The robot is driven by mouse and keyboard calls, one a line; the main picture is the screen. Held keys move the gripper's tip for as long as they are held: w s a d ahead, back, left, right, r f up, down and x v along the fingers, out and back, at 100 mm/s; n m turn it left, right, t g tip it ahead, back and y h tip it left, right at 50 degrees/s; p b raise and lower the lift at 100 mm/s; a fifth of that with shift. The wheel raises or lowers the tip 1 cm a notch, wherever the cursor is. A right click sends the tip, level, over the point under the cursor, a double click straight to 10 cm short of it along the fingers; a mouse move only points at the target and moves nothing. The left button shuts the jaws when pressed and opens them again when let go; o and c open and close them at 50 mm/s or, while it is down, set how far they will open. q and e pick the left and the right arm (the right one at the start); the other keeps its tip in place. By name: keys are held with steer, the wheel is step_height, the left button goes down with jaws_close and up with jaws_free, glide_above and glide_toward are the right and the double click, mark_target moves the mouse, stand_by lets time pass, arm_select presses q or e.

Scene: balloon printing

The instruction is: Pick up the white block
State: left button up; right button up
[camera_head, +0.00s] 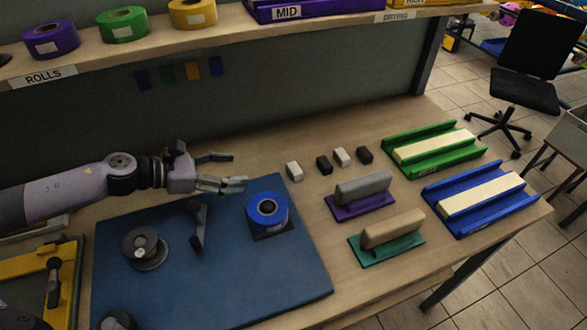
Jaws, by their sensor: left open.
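Two small white blocks lie in a row with two small black blocks on the wooden table. The nearer white block (294,171) is at the left end of the row. The other white block (341,156) sits between the black blocks (324,165) (364,155). My left gripper (238,170) comes in from the left with its fingers apart and empty. It points right, toward the left white block, with a clear gap between them. My right gripper is not in view.
A blue mat (280,287) holds a blue roll (267,208) below my left gripper. Stamps on purple (362,206) and green (389,249) bases stand right of the mat. Green (438,152) and blue (480,199) trays are at the right. A shelf (300,28) with rolls runs above.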

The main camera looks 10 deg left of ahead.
arm_select(q)
steer(key=p, duration=0.4)
glide_toward(294, 168)
steer(key=x, duration=0.2)
steer(key=shift+w+d, duration=0.2)
steer(key=shift+d, duration=0.1)
steer(key=shift+p+x, duration=0.35)
steer(key=shift+x, duration=2.95)
steer(key=shift+a+f, duration=0.1)
steer(key=shift+a, duration=0.05)
steer(key=shift+c, duration=0.2)
steer(key=shift+c, duration=0.6)
steer(key=c, duration=1)
